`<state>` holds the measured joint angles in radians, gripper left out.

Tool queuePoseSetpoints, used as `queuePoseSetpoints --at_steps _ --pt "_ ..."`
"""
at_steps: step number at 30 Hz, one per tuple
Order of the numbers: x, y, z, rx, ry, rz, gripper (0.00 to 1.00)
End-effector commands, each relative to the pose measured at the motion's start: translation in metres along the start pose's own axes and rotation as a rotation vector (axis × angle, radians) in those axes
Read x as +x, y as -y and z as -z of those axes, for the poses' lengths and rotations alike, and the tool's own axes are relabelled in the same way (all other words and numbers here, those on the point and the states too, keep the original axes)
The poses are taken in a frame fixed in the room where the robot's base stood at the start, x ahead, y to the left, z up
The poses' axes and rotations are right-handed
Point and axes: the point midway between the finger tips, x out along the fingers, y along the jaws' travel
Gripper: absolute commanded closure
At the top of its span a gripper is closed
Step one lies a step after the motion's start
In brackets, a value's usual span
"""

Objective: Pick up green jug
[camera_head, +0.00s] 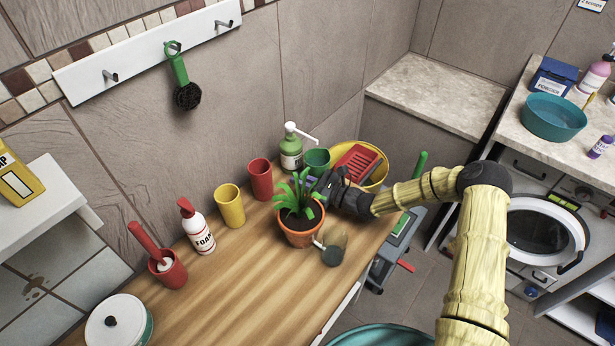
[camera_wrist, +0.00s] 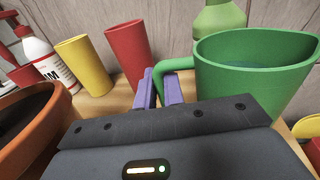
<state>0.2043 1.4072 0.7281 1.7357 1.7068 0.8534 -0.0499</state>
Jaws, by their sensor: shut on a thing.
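The green jug (camera_wrist: 250,72) fills the right side of the wrist view, upright, with its handle on its left side. In the head view the jug (camera_head: 317,158) shows at the back of the wooden counter, partly behind my gripper. My gripper (camera_wrist: 160,88) has its two purple fingers shut on the jug's handle. In the head view my gripper (camera_head: 322,180) is beside the plant, its fingertips hard to make out. The jug's base is hidden, so I cannot tell whether it touches the counter.
A potted plant (camera_head: 300,232) stands close beside my gripper. A green soap bottle (camera_head: 291,148), a red cup (camera_head: 260,180) and a yellow cup (camera_head: 230,206) line the wall. A yellow basin (camera_head: 377,180) with a red item lies right of the jug.

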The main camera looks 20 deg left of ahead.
Motion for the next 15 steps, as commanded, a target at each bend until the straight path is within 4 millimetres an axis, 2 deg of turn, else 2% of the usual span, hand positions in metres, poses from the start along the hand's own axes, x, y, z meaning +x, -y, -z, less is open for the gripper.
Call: queuePoseSetpoints --at_steps 5,10,15 --pt "0.001 -0.001 -0.013 -0.003 0.003 -0.002 1.0" --pt "0.001 0.0 -0.036 -0.005 0.004 -0.002 1.0" --pt "-0.035 0.001 -0.034 -0.001 0.002 0.002 1.0"
